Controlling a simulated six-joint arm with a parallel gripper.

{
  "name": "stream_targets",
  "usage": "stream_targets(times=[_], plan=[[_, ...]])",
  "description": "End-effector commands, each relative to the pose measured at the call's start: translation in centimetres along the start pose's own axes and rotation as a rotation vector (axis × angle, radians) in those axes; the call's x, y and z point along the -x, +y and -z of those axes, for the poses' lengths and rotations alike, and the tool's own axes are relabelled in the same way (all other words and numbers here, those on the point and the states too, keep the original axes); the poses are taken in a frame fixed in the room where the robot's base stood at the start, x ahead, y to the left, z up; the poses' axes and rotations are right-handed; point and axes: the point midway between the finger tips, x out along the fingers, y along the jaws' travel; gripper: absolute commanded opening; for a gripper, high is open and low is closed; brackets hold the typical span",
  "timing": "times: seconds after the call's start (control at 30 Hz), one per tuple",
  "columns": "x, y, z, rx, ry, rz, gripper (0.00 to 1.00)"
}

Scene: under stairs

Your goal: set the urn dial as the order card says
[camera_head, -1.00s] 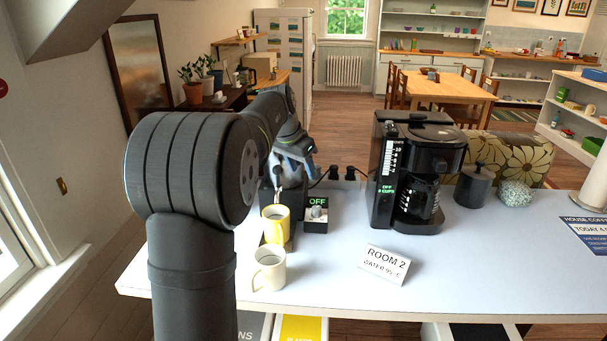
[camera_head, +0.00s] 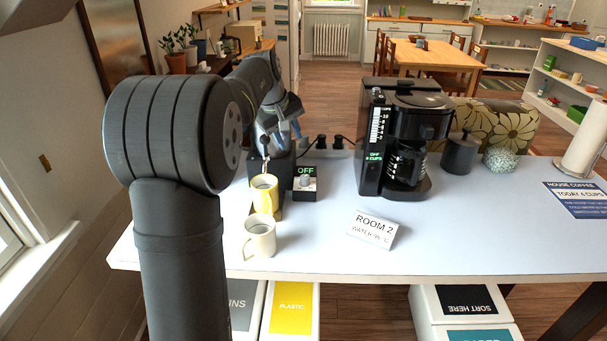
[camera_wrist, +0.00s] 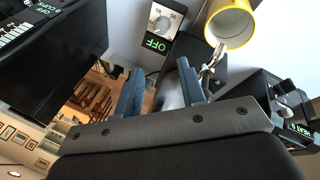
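The urn dial (camera_head: 306,182) is a grey knob on a small black box under a green OFF display. It also shows in the wrist view (camera_wrist: 162,20), its pointer mark too small to read. The order card (camera_head: 374,230) is a white tent card on the counter; it reads ROOM 2 and a water temperature that looks like 95 °C. The dark urn (camera_head: 282,163), partly hidden behind my gripper, has a metal tap over a yellow mug (camera_head: 264,194). My gripper (camera_head: 280,137) is above the urn, left of and apart from the dial. The wrist view shows its fingers (camera_wrist: 160,68) apart and empty.
A black coffee maker (camera_head: 415,100) with an OFF display stands right of the dial. A cream mug (camera_head: 260,240) stands at the front left. A dark canister (camera_head: 460,154), patterned pot (camera_head: 500,160) and blue coffee sign (camera_head: 580,200) are at right.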

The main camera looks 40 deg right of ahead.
Motion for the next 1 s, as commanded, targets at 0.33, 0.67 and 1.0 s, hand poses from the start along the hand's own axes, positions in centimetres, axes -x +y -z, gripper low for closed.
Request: stream_targets(times=[0.33, 0.67, 1.0], plan=[[-0.02, 0.01, -0.03, 0.715, 0.001, 0.0, 0.37], [-0.03, 0.02, -0.05, 1.396, 0.003, -0.001, 0.37], [-0.05, 0.02, -0.07, 1.904, 0.003, -0.002, 0.37]])
